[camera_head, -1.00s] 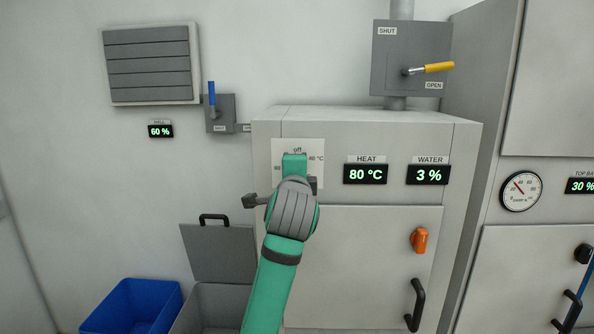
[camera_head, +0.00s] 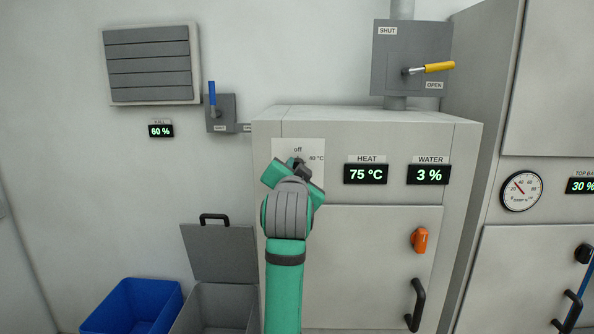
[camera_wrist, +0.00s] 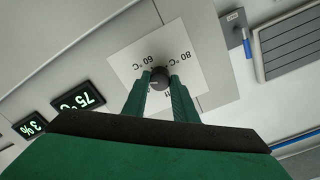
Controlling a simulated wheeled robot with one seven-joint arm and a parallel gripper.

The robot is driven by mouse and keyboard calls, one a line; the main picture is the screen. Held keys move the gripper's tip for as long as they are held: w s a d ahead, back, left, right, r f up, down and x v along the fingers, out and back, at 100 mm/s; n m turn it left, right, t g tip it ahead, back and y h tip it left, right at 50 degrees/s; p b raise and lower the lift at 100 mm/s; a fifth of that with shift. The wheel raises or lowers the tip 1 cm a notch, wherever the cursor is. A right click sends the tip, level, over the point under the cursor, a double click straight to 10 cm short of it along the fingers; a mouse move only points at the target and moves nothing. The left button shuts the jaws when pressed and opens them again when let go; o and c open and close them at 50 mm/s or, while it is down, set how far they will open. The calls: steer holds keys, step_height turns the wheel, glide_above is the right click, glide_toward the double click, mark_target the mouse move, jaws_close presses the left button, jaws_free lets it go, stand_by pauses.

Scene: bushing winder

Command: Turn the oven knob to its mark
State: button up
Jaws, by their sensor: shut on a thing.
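The oven knob (camera_wrist: 159,78) is a dark round knob on a white dial plate (camera_wrist: 128,62) marked off, 60 °C and 80 °C among others. In the wrist view both green fingers of my gripper (camera_wrist: 160,88) are shut on the knob from either side. In the head view my gripper (camera_head: 300,170) is tilted at the dial plate (camera_head: 285,148) and mostly hides the knob. A HEAT display (camera_head: 365,173) reads 75 °C.
A WATER display (camera_head: 428,174) reads 3 %. An orange handle (camera_head: 419,240) and a black door handle (camera_head: 415,305) are on the cabinet to the right. A yellow lever (camera_head: 438,67) is above. A grey bin (camera_head: 215,305) and a blue bin (camera_head: 133,305) stand lower left.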

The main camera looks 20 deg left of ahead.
steer(key=shift+d+f+n, duration=0.1)
steer(key=shift+n, duration=11.4)
steer(key=shift+w, duration=0.1)
steer(key=o, duration=1)
steer(key=shift+o, duration=0.2)
